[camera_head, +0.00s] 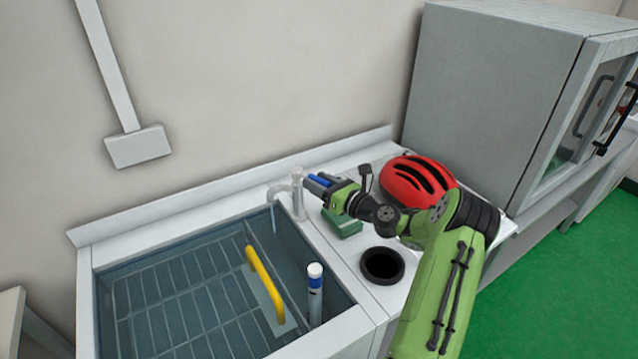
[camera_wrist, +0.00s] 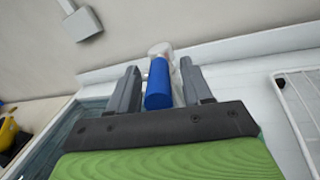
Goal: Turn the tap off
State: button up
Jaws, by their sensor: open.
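The pale tap (camera_head: 297,190) stands at the right rim of the sink, its spout curving left over the basin. A thin pale line hangs below the spout, perhaps water. Its blue lever (camera_wrist: 158,88) lies between my fingers in the wrist view, with the tap's pale body (camera_wrist: 160,50) behind it. My gripper (camera_head: 318,182) reaches in from the right at the tap. Its grey fingers (camera_wrist: 160,72) are open, one on each side of the lever, with a small gap visible on the right. Contact on the left is hard to tell.
The sink (camera_head: 95,300) holds a yellow-handled thing (camera_head: 265,284) and an upright white-and-blue tube (camera_head: 315,292). A green block (camera_head: 345,224), a red helmet (camera_head: 418,181) and a dark round opening (camera_head: 382,265) are near my arm. A grey cabinet (camera_head: 490,90) stands right.

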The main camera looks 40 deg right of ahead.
jog(key=shift+c, duration=0.3)
grip_shut()
jog(key=shift+w, duration=0.1)
